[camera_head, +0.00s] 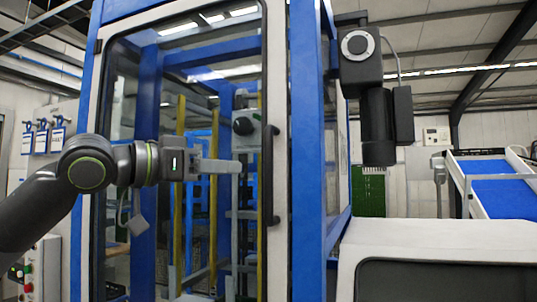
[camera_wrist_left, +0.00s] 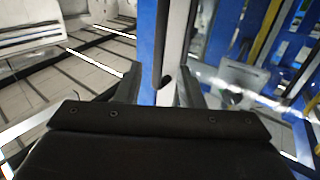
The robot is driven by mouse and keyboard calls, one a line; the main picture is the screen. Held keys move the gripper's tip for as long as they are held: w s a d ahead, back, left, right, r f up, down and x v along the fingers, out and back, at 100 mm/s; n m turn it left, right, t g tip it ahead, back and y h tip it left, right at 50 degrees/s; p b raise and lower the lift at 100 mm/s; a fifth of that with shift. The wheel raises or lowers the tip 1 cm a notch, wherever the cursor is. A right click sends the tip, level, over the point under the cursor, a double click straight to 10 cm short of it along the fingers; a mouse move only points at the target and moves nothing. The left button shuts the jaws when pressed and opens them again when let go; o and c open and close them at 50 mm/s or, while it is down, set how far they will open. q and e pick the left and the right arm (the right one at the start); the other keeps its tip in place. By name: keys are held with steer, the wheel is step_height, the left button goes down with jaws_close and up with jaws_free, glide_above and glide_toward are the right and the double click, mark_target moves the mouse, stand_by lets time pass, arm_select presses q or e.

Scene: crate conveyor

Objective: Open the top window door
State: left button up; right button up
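The top window door is a tall glass panel in a white frame (camera_head: 277,60), closed as far as I can see. Its black vertical handle (camera_head: 268,175) runs along the right side. The handle's end also shows in the left wrist view (camera_wrist_left: 161,50). My left gripper (camera_head: 238,167) is in front of the glass, pointing right, with its fingertips a little left of the handle in the head view. In the left wrist view, the two fingers (camera_wrist_left: 160,86) stand apart, with the handle's end seen between them, and hold nothing. My right gripper is not in view.
A blue post (camera_head: 304,150) stands right of the door. A black device (camera_head: 378,115) hangs beyond it above a white housing (camera_head: 437,240). A blue-bedded conveyor (camera_head: 503,198) is at the far right. A control box with buttons (camera_head: 40,268) is at the lower left.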

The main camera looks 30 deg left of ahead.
mark_target(265, 169)
arm_select(q)
steer(key=p+x, duration=0.6)
steer(key=x, duration=0.1)
steer(key=shift+r, duration=0.15)
steer(key=shift+p+x, duration=1.35)
steer(key=shift+x, duration=0.35)
jaws_close()
